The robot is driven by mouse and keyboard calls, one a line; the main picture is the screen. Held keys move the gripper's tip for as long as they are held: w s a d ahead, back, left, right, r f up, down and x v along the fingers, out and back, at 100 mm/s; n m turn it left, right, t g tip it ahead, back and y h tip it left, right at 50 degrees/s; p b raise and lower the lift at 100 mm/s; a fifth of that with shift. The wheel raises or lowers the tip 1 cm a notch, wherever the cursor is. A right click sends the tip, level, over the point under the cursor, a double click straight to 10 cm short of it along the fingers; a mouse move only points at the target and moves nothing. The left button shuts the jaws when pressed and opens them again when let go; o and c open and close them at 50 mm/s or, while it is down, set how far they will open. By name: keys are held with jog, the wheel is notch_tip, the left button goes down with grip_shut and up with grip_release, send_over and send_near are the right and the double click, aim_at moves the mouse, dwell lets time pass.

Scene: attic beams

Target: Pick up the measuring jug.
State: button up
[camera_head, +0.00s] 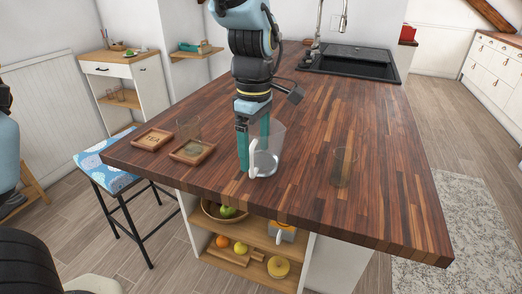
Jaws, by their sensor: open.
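The measuring jug (265,160) is clear, with a pale handle on its left side. It stands upright on the wooden counter (310,115) towards the front edge. My gripper (254,150) points down at the jug from above, with its teal fingers apart. One finger shows in front at the jug's left, and the other is further back, partly behind the jug. Whether the fingers touch the jug cannot be told from this view.
A clear glass (344,165) stands to the right of the jug. Two wooden trays (192,152) (152,139) lie to the left, with another glass (188,129) by them. A dark sink (350,64) is at the back. The counter's right side is clear.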

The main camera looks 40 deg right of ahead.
aim_at(256, 173)
jog(key=shift+w+d+f+p, duration=0.1)
jog(key=shift+f+p, duration=0.4)
jog(key=shift+f, duration=1.7)
grip_shut()
